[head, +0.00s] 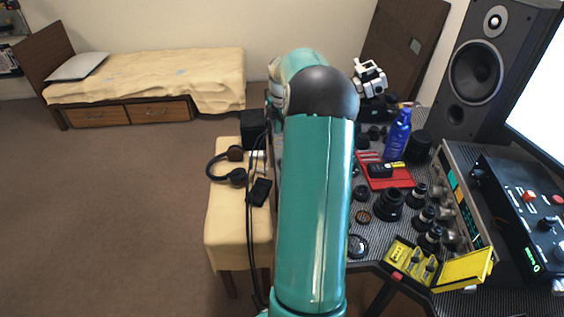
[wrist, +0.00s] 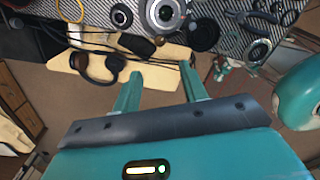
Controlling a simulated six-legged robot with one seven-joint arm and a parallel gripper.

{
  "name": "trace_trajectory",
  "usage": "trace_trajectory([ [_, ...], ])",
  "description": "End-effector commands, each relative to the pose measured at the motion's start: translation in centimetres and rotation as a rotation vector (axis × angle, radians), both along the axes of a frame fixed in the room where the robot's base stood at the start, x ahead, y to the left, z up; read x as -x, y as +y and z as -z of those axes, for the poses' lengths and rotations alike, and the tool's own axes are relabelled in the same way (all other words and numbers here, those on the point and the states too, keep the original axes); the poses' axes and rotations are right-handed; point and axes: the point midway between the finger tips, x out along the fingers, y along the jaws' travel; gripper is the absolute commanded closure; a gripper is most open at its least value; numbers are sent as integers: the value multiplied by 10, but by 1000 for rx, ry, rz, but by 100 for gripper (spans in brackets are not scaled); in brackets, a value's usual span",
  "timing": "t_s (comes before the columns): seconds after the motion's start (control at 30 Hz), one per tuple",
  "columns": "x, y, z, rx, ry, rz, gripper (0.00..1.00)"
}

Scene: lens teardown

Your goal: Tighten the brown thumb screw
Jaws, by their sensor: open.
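The fingers point toward the yellow-covered bench and the table edge. A silver-ringed lens part (wrist: 164,14) lies on the table beyond the fingertips, apart from them. In the head view my arm hides the gripper and part of the table.
Headphones (head: 229,165) lie on the bench (head: 224,221), with black cables beside them. The table also holds a blue bottle (head: 398,134), a red mat (head: 401,181), several black lenses and an open yellow case (head: 463,269). A speaker (head: 478,70) stands behind. The floor at left is clear.

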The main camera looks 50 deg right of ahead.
Motion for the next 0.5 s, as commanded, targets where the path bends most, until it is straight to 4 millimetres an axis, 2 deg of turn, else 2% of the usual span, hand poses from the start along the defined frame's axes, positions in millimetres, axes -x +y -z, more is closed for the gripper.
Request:
trace_trajectory([
  [0.17,0,0,23,-3,3,-1,57],
  [0.5,0,0,90,-2,3,-1,57],
])
